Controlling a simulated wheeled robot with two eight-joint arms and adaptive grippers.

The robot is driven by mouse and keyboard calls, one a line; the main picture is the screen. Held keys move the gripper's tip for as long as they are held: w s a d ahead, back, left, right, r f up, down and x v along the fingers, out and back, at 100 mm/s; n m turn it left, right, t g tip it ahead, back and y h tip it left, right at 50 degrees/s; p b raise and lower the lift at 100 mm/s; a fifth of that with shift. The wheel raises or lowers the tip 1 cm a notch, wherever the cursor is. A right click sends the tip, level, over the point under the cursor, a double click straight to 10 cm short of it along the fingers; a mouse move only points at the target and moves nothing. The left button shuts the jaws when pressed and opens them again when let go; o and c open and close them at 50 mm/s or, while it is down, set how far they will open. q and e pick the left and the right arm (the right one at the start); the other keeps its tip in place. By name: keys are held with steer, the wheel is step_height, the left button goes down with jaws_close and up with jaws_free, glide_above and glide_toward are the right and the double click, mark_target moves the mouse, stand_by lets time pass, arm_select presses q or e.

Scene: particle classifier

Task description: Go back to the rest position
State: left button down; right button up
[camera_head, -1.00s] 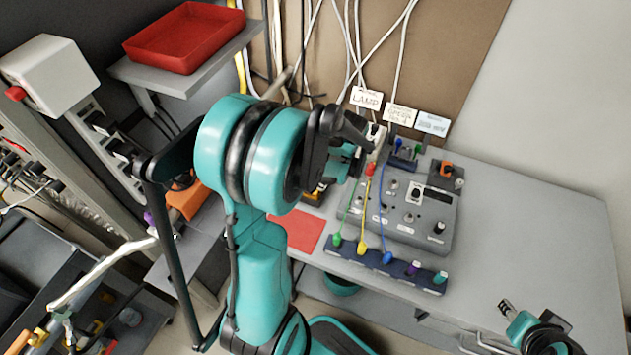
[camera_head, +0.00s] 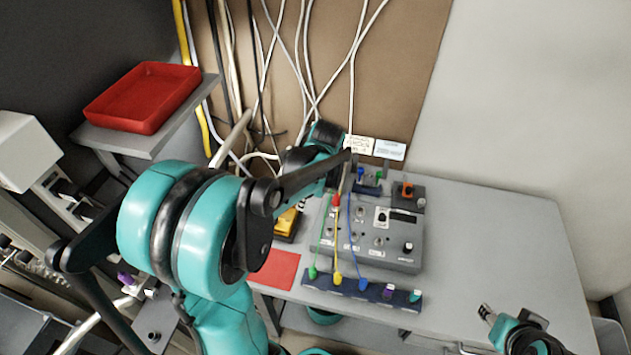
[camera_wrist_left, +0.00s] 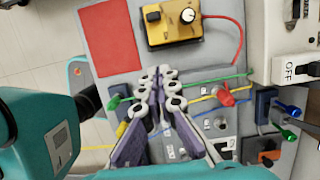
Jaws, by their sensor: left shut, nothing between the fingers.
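My left arm comes in from the left in the head view, and its large teal joint (camera_head: 185,230) fills the lower left. A black link runs from it towards the back of the bench. My left gripper (camera_wrist_left: 157,74) shows best in the left wrist view, with its fingers together and nothing between them. It is over the bench, between the yellow box (camera_wrist_left: 172,20) and the grey control console (camera_head: 375,235). In the head view the arm largely hides it. My right gripper (camera_head: 488,314) is at the lower right, by the bench's front edge; its jaws are unclear.
A blue socket strip (camera_head: 375,292) with green, yellow and blue cables lies before the console. A red pad (camera_head: 277,269) lies to its left. A red tray (camera_head: 143,97) sits on a shelf. Cables hang behind. The bench's right side (camera_head: 490,230) is clear.

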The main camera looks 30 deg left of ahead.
arm_select(q)
steer(key=s+d+r+n+t+h, duration=0.1)
steer(key=s+d+r+n+t, duration=0.2)
steer(key=d+n, duration=0.4)
steer(key=s+d+r+n+t+h, duration=0.1)
steer(key=s+d+r+n+t, duration=0.2)
steer(key=d+n, duration=0.4)
steer(key=shift+s+d+r+t+h, duration=0.35)
steer(key=shift+s+d+t, duration=0.3)
steer(key=shift+t, duration=0.35)
